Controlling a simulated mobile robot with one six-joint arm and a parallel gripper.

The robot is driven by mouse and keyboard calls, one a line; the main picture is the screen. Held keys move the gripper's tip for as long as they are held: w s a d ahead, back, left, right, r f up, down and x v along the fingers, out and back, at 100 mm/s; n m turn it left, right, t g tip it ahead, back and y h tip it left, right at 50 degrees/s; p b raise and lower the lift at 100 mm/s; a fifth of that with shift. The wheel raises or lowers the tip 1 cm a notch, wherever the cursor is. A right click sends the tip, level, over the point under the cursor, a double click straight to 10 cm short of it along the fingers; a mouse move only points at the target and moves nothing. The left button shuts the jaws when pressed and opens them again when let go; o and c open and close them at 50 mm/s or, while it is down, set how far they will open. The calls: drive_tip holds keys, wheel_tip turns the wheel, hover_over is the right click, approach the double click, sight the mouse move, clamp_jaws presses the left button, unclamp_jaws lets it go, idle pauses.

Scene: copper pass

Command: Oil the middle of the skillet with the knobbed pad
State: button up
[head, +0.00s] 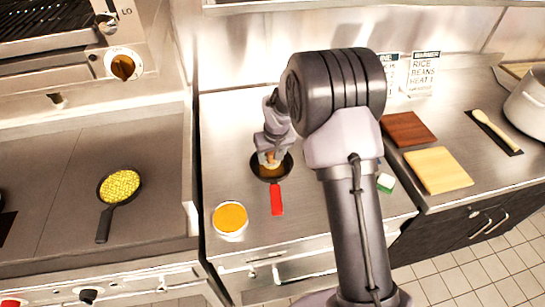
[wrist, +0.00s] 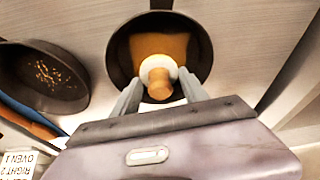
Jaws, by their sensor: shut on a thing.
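The small dark skillet (head: 257,174) sits on the steel counter with its red handle (head: 277,199) toward the front. My gripper (head: 268,161) is over the skillet, shut on the tan knob of the pad (wrist: 158,81). A pale round collar shows around the knob. The pad is over or in the skillet's middle, and part of its underside is hidden. I cannot tell whether it touches the pan floor.
A bowl of orange contents (head: 230,217) stands front-left of the skillet. A dark pan with crumbs (wrist: 45,78) is beside the skillet in the wrist view. A green-and-white block (head: 385,183) and cutting boards (head: 438,170) lie right of my arm. A pan of yellow food (head: 120,185) is at left.

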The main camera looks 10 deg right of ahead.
drive_tip(key=shift+w+r+p, duration=0.2)
drive_tip(key=shift+r+p, duration=0.1)
drive_tip(key=shift+p, duration=0.05)
drive_tip(key=v, duration=0.1)
drive_tip(key=p+v, duration=0.1)
drive_tip(key=v, duration=0.1)
drive_tip(key=shift+w+r, duration=0.15)
drive_tip(key=shift+r, duration=0.15)
drive_tip(key=shift+w+r+p, duration=0.15)
drive_tip(key=shift+r+p, duration=0.5)
drive_tip(key=shift+p, duration=0.1)
drive_tip(key=shift+r+p, duration=0.85)
drive_tip(key=shift+r, duration=0.5)
drive_tip(key=shift+f+b, duration=0.15)
drive_tip(key=shift+b, duration=0.15)
drive_tip(key=shift+a+f+b, duration=0.15)
drive_tip(key=shift+f+b, duration=0.05)
drive_tip(key=shift+b, duration=1)
drive_tip(key=shift+r, duration=0.15)
